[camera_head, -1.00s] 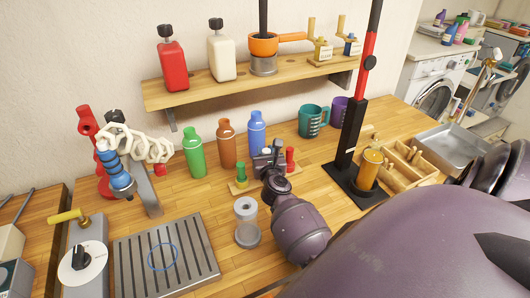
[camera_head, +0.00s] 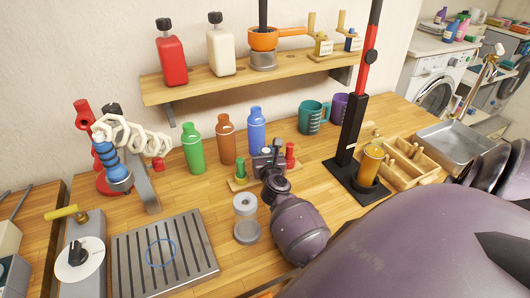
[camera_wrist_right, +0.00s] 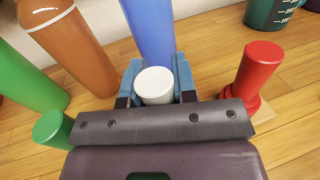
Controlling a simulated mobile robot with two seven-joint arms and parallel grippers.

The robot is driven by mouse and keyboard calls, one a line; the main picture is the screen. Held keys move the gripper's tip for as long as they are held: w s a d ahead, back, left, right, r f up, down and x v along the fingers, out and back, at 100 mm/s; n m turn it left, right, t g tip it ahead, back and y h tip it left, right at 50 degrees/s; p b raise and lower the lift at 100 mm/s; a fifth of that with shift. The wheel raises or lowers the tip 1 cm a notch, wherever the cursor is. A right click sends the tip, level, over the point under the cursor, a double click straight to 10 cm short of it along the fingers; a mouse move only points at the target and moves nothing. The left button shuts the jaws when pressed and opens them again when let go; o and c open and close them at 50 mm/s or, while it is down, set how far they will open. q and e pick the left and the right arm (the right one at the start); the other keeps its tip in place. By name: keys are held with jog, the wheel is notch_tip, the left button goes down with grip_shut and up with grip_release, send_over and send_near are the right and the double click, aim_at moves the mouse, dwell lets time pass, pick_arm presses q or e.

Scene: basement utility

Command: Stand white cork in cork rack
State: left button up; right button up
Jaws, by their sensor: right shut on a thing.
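The white cork (camera_wrist_right: 154,84) is between the blue-padded fingers of my right gripper (camera_wrist_right: 156,88), with its round top facing the wrist camera. In the head view my right gripper (camera_head: 268,160) is over the middle of the cork rack (camera_head: 238,186), a low wooden strip. A green cork (camera_head: 242,170) stands on the rack to its left and a red cork (camera_head: 290,153) to its right. The gripper hides the rack's middle and the cork's lower end, so I cannot tell whether the cork touches the rack. My left gripper is not in view.
Green (camera_head: 193,148), brown (camera_head: 227,140) and blue (camera_head: 257,130) bottles stand just behind the rack. A black stand with a red post (camera_head: 347,140) is to the right.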

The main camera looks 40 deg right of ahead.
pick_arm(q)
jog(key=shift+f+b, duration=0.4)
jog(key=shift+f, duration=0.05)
pick_arm(e)
jog(key=shift+f, duration=0.5)
jog(key=o, duration=1)
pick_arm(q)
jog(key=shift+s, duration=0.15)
pick_arm(e)
jog(key=shift+s+a, duration=0.1)
jog(key=shift+a, duration=0.05)
